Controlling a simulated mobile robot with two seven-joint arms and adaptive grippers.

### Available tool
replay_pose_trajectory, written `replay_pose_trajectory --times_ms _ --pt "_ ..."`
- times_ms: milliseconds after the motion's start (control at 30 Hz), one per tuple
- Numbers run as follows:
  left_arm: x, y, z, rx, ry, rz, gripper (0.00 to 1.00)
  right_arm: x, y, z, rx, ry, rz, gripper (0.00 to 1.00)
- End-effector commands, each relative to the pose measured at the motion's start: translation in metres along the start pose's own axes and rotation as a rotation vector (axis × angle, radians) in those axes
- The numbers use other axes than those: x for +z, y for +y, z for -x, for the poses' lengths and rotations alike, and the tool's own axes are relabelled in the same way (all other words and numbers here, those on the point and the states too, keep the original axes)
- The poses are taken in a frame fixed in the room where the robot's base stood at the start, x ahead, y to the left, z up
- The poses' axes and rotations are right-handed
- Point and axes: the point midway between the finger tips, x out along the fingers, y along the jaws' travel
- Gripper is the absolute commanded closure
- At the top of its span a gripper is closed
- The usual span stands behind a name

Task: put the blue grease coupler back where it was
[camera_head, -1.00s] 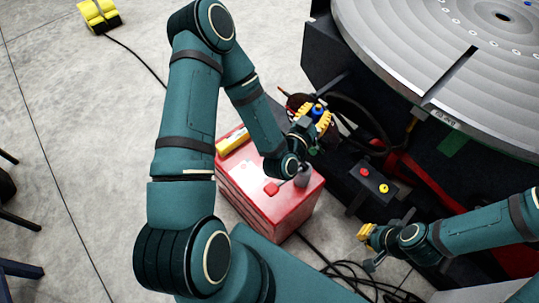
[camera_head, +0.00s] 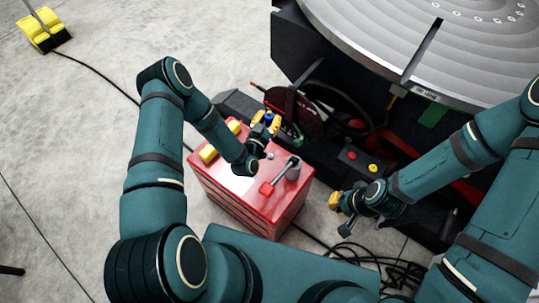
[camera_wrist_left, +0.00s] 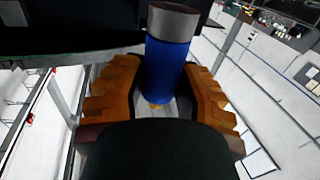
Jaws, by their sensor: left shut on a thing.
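The blue grease coupler (camera_wrist_left: 166,72) is a blue cylinder with a grey metal collar, held between the orange finger pads in the left wrist view. In the head view its blue end (camera_head: 268,115) shows at my left gripper (camera_head: 265,123). My left gripper is shut on it, over or just behind the back edge of the red cabinet (camera_head: 263,216); the exact height is unclear. My right gripper (camera_head: 338,213) is in front of the button box, to the right of the cabinet. Its finger gap is too small to judge.
On the cabinet top lie a grey cylinder with a red-ended handle (camera_head: 293,169) and a yellow item (camera_head: 208,153). A button box (camera_head: 360,160) stands to the right. The large round turntable (camera_head: 400,40) fills the back right. Black cables (camera_head: 385,265) lie on the floor.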

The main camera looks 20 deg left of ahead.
Motion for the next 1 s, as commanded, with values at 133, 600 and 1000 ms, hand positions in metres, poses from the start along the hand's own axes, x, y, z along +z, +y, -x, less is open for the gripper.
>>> replay_pose_trajectory --times_ms 133,600,1000 --pt "0.037 0.003 -0.003 0.035 -0.003 -0.008 1.00 0.000 -0.001 0.000 -0.001 0.000 0.002 1.00" --pt "0.110 0.005 -0.002 0.058 -0.006 -0.014 1.00 -0.002 0.005 -0.017 0.000 0.007 0.003 1.00" --pt "0.149 0.004 -0.002 0.056 -0.006 -0.013 1.00 -0.003 0.010 -0.029 0.000 0.014 0.004 1.00"
